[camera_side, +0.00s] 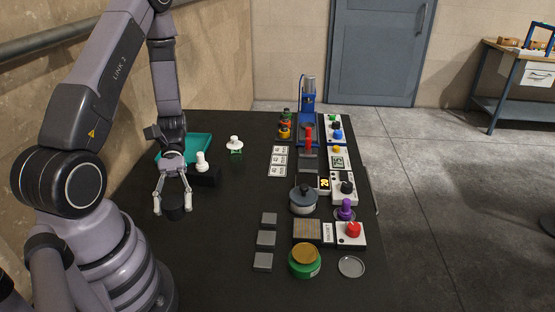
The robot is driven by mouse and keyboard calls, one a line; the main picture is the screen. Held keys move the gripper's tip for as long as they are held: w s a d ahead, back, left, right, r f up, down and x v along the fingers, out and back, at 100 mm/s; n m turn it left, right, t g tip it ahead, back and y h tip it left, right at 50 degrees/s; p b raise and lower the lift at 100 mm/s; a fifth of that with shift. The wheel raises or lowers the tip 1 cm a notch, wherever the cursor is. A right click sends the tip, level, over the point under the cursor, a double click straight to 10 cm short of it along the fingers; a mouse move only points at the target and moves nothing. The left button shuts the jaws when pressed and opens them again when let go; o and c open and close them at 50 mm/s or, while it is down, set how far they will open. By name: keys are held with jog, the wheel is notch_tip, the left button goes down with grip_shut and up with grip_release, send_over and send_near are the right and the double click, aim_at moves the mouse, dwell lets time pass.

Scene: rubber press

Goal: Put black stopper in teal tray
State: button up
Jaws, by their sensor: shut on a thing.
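The black stopper (175,213) is a short dark cylinder at the near left of the dark table. My gripper (172,209) points down and is shut on it, with one fingertip on each side. I cannot tell whether the stopper touches the table or is slightly above it. The teal tray (203,140) lies behind my gripper, at the left of the table. My wrist and gripper hide part of the tray.
A black block (207,178) with a white knob (201,163) stands between my gripper and the tray. A white-topped piece (235,144) stands right of the tray. Grey blocks (266,240), a blue press (308,100) and control boxes (344,187) occupy the right. The table's middle is mostly clear.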

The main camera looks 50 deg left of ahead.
jog(key=s+a+f+m+g+y, duration=0.2)
jog(key=s+a+m+g+y, duration=0.45)
jog(key=a+m+y, duration=0.35)
jog(key=m+t+y, duration=0.7)
jog(key=m+y, duration=0.7)
jog(key=m, duration=0.2)
send_over(185, 149)
jog(key=s+d, duration=0.3)
jog(key=d, duration=0.1)
notch_tip(185, 149, down, 11)
jog(key=shift+s+r, duration=0.1)
jog(key=shift+r, duration=0.1)
jog(key=shift+w+a+f, duration=0.25)
jog(key=shift+a+f, duration=0.05)
jog(key=shift+f, duration=1.7)
